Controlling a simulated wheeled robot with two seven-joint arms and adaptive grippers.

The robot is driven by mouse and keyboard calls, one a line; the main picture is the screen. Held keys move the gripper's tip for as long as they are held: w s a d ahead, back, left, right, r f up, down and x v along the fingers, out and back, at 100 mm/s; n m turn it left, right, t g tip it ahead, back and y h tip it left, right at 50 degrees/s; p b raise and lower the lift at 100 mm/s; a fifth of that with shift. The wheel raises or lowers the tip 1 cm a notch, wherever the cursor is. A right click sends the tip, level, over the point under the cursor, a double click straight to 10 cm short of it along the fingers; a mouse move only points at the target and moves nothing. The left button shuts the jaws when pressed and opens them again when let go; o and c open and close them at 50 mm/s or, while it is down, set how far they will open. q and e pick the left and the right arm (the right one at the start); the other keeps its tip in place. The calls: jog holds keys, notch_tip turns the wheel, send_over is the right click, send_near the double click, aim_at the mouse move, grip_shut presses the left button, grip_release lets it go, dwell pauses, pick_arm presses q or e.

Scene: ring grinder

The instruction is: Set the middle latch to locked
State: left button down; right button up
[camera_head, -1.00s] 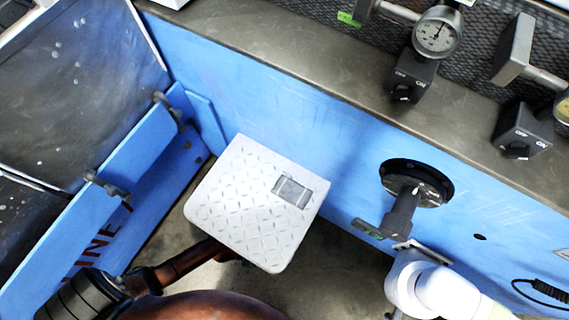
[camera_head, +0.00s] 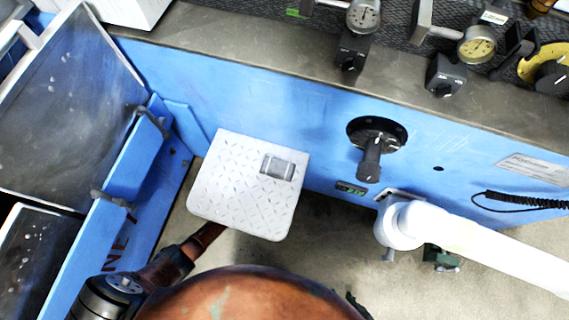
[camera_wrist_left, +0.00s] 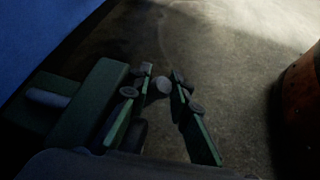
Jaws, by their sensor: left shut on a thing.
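I cannot tell which part is the middle latch. My left arm comes in at the lower left and passes under the white plate, which hides its end. In the left wrist view my left gripper (camera_wrist_left: 164,72) points over the floor, its green fingers shut on what looks like a small round grey part (camera_wrist_left: 162,86). A small green and dark part (camera_head: 441,258) shows below the white pipe; I cannot tell if it is my right gripper.
The white tread plate (camera_head: 240,200) covers floor beside the blue wall. A white pipe (camera_head: 470,240) crosses on the right. A blue panel with dark clamps (camera_head: 148,120) is at left.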

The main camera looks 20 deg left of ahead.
pick_arm(q)
jog(key=shift+s+a+f, duration=0.1)
jog(key=shift+s+f, duration=0.15)
jog(key=shift+s, duration=0.05)
jog(key=c, duration=2.1)
grip_release()
jog(key=o, duration=0.3)
jog(key=shift+w+r, duration=0.15)
jog(key=shift+w, duration=0.05)
jog(key=shift+o, duration=0.2)
jog(key=shift+r, duration=0.1)
jog(key=v, duration=0.8)
